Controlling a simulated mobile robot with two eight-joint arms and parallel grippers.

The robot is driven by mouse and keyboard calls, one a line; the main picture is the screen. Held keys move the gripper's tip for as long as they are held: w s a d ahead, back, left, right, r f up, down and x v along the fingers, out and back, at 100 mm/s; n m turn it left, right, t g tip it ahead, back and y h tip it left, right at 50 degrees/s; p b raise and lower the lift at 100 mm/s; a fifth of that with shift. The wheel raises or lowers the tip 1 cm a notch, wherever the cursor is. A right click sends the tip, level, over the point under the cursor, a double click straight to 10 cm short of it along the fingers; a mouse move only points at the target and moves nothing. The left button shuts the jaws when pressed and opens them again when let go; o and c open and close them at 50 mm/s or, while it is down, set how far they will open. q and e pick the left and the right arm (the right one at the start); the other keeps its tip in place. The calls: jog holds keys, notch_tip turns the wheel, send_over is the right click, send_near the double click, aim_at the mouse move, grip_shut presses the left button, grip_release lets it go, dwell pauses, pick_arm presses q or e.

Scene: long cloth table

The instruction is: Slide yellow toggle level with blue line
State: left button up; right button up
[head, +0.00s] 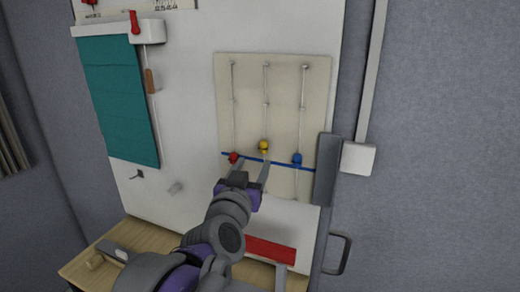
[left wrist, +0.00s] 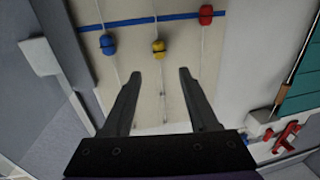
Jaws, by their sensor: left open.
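The yellow toggle (head: 263,146) sits on the middle of three upright wires on a cream panel (head: 283,85). It is a little above the blue line (head: 279,163), which crosses the panel at a slant. In the left wrist view, turned upside down, the yellow toggle (left wrist: 158,47) is clearly apart from the blue line (left wrist: 150,20). My left gripper (head: 252,170) is open and empty in front of the panel. In the left wrist view its two fingers (left wrist: 160,78) point toward the yellow toggle, with a gap before it. My right gripper does not show.
The red toggle (head: 234,157) sits on the blue line to the left. The blue toggle (head: 297,158) sits to the right, close to the line. A green blind (head: 118,98) hangs at left. A dark grey upright piece (head: 328,170) stands at the panel's right edge.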

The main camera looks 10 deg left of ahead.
aim_at(263, 147)
pick_arm(q)
jog(key=w, duration=0.6)
jog(key=w+p, duration=0.1)
jog(key=w, duration=0.2)
jog(key=shift+w+d, duration=0.25)
jog(key=shift+w, duration=0.05)
grip_shut()
dwell(1.0)
